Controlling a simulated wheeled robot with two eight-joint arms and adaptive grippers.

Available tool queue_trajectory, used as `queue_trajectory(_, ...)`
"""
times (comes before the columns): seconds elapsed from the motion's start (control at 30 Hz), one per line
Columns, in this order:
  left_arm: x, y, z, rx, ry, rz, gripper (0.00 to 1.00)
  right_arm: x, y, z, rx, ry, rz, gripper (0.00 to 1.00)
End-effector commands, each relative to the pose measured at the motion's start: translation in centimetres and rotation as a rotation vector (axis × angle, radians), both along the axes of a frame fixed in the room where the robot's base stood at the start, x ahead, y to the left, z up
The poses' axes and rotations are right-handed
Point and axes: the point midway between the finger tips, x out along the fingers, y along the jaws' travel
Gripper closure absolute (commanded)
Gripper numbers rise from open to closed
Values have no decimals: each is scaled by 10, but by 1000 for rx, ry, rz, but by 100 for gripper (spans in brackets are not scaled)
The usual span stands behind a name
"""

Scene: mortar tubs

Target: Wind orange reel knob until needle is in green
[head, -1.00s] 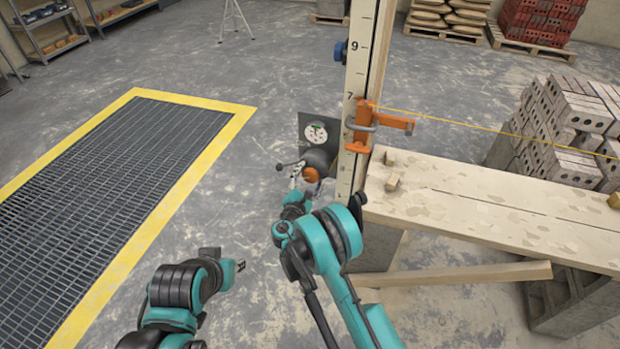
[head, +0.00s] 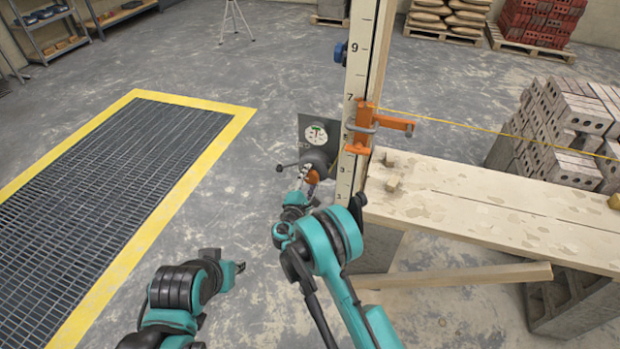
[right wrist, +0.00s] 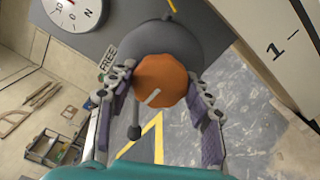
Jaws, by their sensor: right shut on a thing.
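The orange reel knob (head: 313,176) sits on the front of a dark grey reel (head: 318,157) low beside the upright post. My right gripper (head: 307,172) is at it. In the right wrist view the orange knob (right wrist: 162,82), with a pale mark on its face, lies between the two fingers of my right gripper (right wrist: 160,86), which is shut on it. The round white dial (head: 315,132) is on a grey plate above the reel. The wrist view cuts the dial (right wrist: 75,12) off at the top; I cannot read the needle surely. My left gripper (head: 240,267) is empty at lower left; its jaw opening is unclear.
A black-ended lever (head: 281,168) sticks out left of the reel, near a "FREE" label (right wrist: 108,60). The numbered post (head: 357,80) carries an orange clamp (head: 364,128) and a yellow line. A plank (head: 480,205) fills the right.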

Motion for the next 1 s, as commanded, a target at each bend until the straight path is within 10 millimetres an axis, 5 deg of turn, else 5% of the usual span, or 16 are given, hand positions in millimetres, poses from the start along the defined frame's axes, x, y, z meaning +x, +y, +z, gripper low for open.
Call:
queue_trajectory(0.33,0,0,0,0,0,0,68,0,0,0,27,-8,0,79)
queue_trajectory(0.37,0,0,0,0,0,0,68,0,0,0,27,-8,0,42)
queue_trajectory(0.43,0,0,0,0,0,0,68,0,0,0,26,-8,0,28)
queue_trajectory(0.77,0,0,0,0,0,0,68,-2,1,0,25,-8,1,28)
queue_trajectory(1.0,0,0,0,0,0,0,68,-36,13,0,25,-8,3,28)
